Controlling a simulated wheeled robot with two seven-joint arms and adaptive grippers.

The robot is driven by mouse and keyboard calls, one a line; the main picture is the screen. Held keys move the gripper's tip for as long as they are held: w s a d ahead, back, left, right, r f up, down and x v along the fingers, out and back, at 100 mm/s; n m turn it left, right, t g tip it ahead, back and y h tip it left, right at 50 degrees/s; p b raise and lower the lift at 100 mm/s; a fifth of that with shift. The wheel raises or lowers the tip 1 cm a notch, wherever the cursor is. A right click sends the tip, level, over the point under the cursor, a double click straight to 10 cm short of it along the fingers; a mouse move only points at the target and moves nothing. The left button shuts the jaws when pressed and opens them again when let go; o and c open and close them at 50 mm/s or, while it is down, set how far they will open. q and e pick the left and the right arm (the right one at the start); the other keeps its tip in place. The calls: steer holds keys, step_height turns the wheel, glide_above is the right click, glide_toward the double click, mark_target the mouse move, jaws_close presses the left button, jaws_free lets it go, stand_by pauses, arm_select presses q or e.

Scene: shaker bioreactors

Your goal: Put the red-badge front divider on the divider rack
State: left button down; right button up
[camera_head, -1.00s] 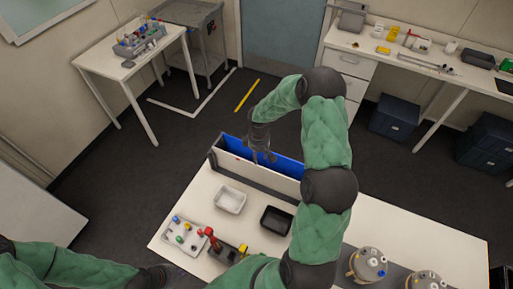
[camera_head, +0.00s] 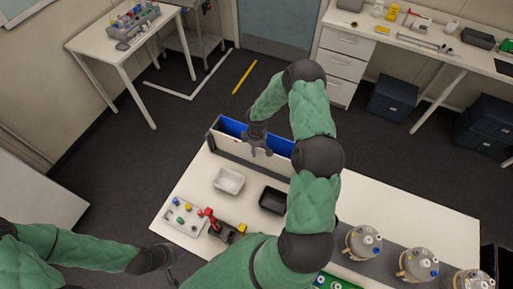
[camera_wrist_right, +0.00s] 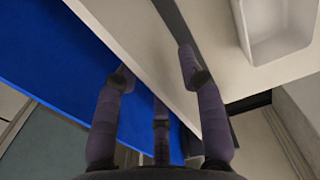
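A long upright divider panel (camera_head: 230,147), white toward me and blue on its far side, stands along the far edge of the near table. No red badge can be made out on it. My right gripper (camera_head: 261,152) is at its upper edge, fingers pointing down. In the right wrist view the fingers (camera_wrist_right: 155,66) are spread apart, one on the blue side and one over the white side (camera_wrist_right: 140,45). Contact cannot be told. My left gripper (camera_head: 172,262) is low at the front left, empty, its fingers too small to judge. I cannot identify the divider rack.
On the near table (camera_head: 410,215) are a white tray (camera_head: 228,181), a black tray (camera_head: 273,200), a rack of coloured caps (camera_head: 185,217), a red-and-yellow item (camera_head: 222,228) and metal vessels (camera_head: 363,242). A side table (camera_head: 95,45) stands at far left.

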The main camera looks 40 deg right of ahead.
jaws_close()
step_height(320, 180, up, 15)
steer(key=p, duration=0.6)
stand_by(6.3)
